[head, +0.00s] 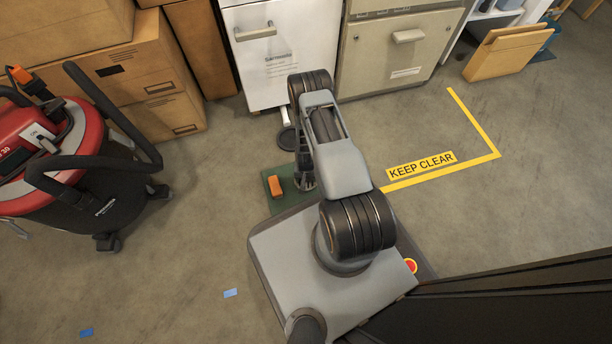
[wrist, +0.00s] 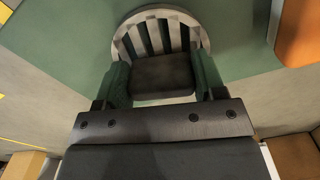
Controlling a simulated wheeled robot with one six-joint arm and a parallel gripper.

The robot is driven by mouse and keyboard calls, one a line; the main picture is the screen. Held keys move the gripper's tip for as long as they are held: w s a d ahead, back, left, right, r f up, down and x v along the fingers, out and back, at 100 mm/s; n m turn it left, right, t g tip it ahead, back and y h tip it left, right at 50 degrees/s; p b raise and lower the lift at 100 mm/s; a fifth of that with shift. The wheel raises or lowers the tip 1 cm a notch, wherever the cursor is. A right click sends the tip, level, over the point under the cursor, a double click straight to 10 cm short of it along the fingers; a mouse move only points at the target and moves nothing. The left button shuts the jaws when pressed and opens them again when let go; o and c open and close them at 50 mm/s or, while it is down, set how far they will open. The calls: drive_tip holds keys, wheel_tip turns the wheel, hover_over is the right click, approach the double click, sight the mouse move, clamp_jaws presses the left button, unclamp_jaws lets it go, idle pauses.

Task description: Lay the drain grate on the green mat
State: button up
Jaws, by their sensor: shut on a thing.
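The drain grate (wrist: 160,22), a grey round piece with dark slots, is between the fingers of my gripper (wrist: 162,82) in the wrist view. My gripper is shut on it. Behind the grate the green mat (wrist: 60,38) fills much of that view; I cannot tell whether the grate touches it. In the head view my gripper (head: 304,184) points down over the green mat (head: 286,207), and the grate cannot be made out there. My own arm and base cover part of the mat.
An orange block (head: 275,186) lies on the mat, left of my gripper; it also shows in the wrist view (wrist: 300,32). A dark round drain opening (head: 288,139) lies beyond the mat. A red vacuum (head: 90,180) stands left, cabinets (head: 285,60) behind. Open floor lies right.

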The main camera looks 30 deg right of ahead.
drive_tip(key=shift+f, duration=0.5)
idle(0.4)
drive_tip(key=o, duration=1.3)
wheel_tip(320, 180, up, 14)
drive_tip(key=p, duration=0.7)
drive_tip(key=shift+f, duration=0.15)
